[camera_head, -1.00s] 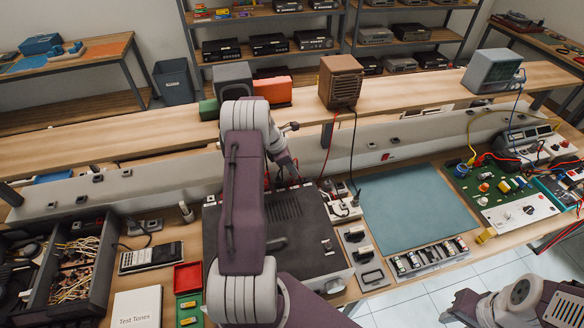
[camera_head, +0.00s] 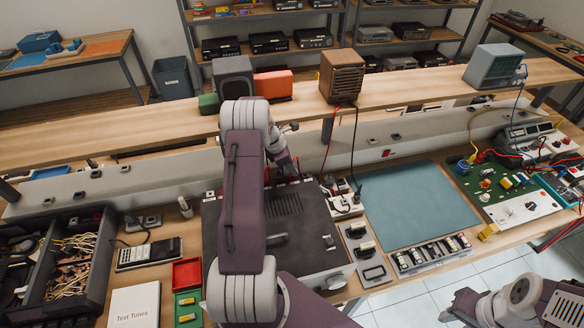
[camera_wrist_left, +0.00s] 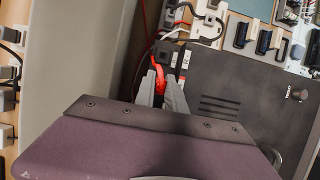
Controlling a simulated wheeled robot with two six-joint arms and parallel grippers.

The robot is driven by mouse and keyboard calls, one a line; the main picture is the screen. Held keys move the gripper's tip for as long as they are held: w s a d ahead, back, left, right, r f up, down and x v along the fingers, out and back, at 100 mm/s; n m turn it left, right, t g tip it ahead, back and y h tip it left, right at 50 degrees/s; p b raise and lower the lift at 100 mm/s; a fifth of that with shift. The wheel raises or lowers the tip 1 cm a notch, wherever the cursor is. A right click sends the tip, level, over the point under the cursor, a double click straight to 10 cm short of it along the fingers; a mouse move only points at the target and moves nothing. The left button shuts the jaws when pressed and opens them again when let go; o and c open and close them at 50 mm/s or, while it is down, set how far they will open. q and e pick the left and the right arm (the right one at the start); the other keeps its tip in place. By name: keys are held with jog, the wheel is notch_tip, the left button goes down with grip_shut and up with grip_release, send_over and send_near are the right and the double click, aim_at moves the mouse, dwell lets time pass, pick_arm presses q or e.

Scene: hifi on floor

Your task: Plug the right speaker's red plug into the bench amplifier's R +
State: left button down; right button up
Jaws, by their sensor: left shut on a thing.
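The bench amplifier (camera_head: 312,222) is a dark flat box on the bench. It also shows in the left wrist view (camera_wrist_left: 228,88), with small white labels near its rear edge. The right speaker (camera_head: 342,76) is the brown box on the raised shelf, with red and black leads hanging from it. My left gripper (camera_head: 288,172) is at the amplifier's rear edge, partly hidden by my own arm. In the left wrist view its fingers (camera_wrist_left: 162,88) are shut on the red plug (camera_wrist_left: 159,76), beside the labels. The R + socket itself cannot be made out. My right gripper's fingers are out of view.
A grey speaker (camera_head: 234,72) and an orange box (camera_head: 274,85) stand on the shelf. A power strip (camera_head: 345,206) and black plugs are right of the amplifier. A teal mat (camera_head: 405,205) is clear. An open parts box (camera_head: 98,262) is at left.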

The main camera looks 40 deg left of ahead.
pick_arm(q)
jog(key=shift+f+b, duration=0.3)
jog(key=shift+f, duration=0.5)
dwell(1.0)
jog(key=shift+f+p, duration=0.25)
jog(key=shift+p, duration=0.2)
dwell(1.9)
jog(key=c, duration=1.3)
grip_release()
jog(key=shift+r, duration=0.1)
